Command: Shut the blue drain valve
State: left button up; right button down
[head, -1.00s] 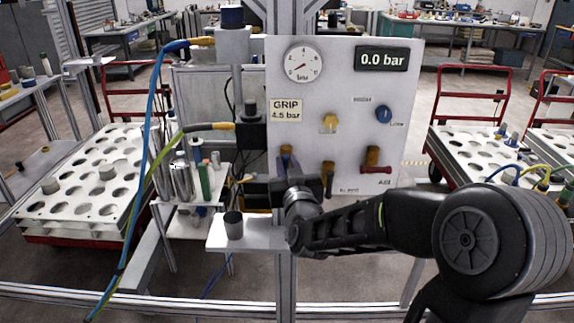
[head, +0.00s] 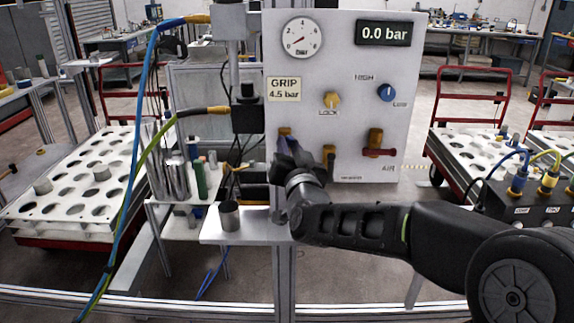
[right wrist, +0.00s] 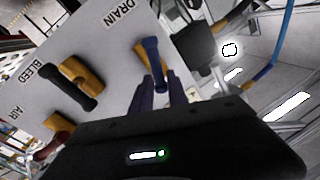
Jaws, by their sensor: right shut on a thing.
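The blue drain valve has a brass body (head: 285,131) on the lower left of the white panel; in the head view my gripper covers most of its blue handle. In the right wrist view the blue handle (right wrist: 151,50) lies at a slight angle across the brass body, under the DRAIN label. My right gripper (head: 288,148) is shut on this handle, with one finger on each side of it in the right wrist view (right wrist: 158,84). My left gripper is not in view.
To the right of the drain valve are the black-handled BLEED valve (right wrist: 76,86) and the red-handled AIR valve (head: 376,145). The gauge (head: 301,38) and the display (head: 384,33) reading 0.0 bar are above. A small shelf (head: 252,226) holding a metal cylinder (head: 229,216) is below left.

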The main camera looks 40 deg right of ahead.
jog(key=shift+s+d+f+m+g+h+b, duration=0.15)
jog(key=shift+f+m+h+b, duration=0.35)
jog(key=shift+m+b, duration=2.4)
jog(key=shift+s+d+f+m+g+h+b, duration=0.15)
jog(key=shift+f+m+h+b, duration=0.4)
jog(key=shift+m+b, duration=2.25)
jog(key=shift+s+d+f+m+h+b, duration=0.15)
jog(key=shift+m+h+b, duration=0.6)
jog(key=shift+m+b, duration=2.15)
jog(key=shift+w+n+b, duration=0.1)
jog(key=shift+n+b, duration=0.5)
jog(key=shift+b, duration=0.1)
jog(key=c, duration=1.4)
grip_release()
jog(key=v, duration=0.8)
